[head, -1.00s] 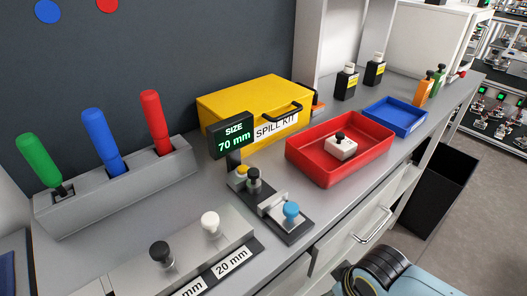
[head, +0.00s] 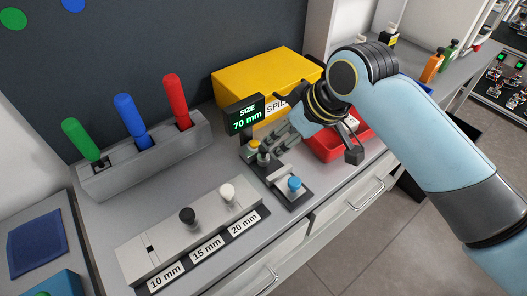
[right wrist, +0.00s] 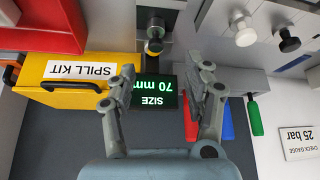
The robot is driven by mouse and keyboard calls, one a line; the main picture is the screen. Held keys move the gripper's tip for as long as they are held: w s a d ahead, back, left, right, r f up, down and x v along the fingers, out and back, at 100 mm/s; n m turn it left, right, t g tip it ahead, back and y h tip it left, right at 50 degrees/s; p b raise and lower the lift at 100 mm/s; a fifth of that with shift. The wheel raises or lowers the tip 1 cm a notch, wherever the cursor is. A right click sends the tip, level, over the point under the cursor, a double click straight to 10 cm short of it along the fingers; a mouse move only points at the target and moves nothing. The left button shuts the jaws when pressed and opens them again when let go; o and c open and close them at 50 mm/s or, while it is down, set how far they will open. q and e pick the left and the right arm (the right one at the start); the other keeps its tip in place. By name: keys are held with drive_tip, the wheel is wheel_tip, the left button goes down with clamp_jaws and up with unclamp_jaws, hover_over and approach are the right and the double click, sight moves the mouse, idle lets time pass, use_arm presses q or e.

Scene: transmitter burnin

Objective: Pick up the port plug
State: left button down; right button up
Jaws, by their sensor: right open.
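No label names the port plug, and I cannot tell which knobbed piece it is. The size gauge (head: 273,180) reads 70 mm and bears a black-knobbed piece (head: 263,150), a yellow knob (head: 253,144) and a blue knob (head: 294,184). A grey rack marked 10, 15 and 20 mm (head: 155,246) holds a black-knobbed plug (head: 187,215) and a white-knobbed plug (head: 228,190), both upright. My right gripper (head: 274,148) is open and empty over the gauge, partly covering it. In the right wrist view, the size display (right wrist: 155,90) shows between its fingers. My left gripper is out of view.
A yellow spill kit box (head: 250,77) stands behind the gauge. A red tray (head: 325,148) is right of it, partly hidden by my right arm. A grey holder (head: 120,180) with green, blue and red handles is at left. The rack's front is clear.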

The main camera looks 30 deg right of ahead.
sight(263, 148)
drive_tip(key=x, duration=0.3)
drive_tip(key=w+x, duration=0.1)
drive_tip(key=x, duration=0.1)
drive_tip(key=shift+a+r, duration=0.1)
drive_tip(key=shift+r, duration=0.15)
drive_tip(key=shift+d+p+x, duration=0.1)
drive_tip(key=shift+p+x, duration=0.15)
drive_tip(key=shift+x, duration=1.25)
drive_tip(key=shift+d+p+x, duration=0.15)
drive_tip(key=shift+p+x, duration=0.05)
drive_tip(key=shift+x, duration=1.35)
drive_tip(key=shift+r, duration=0.1)
drive_tip(key=shift+c, duration=0.4)
clamp_jaws()
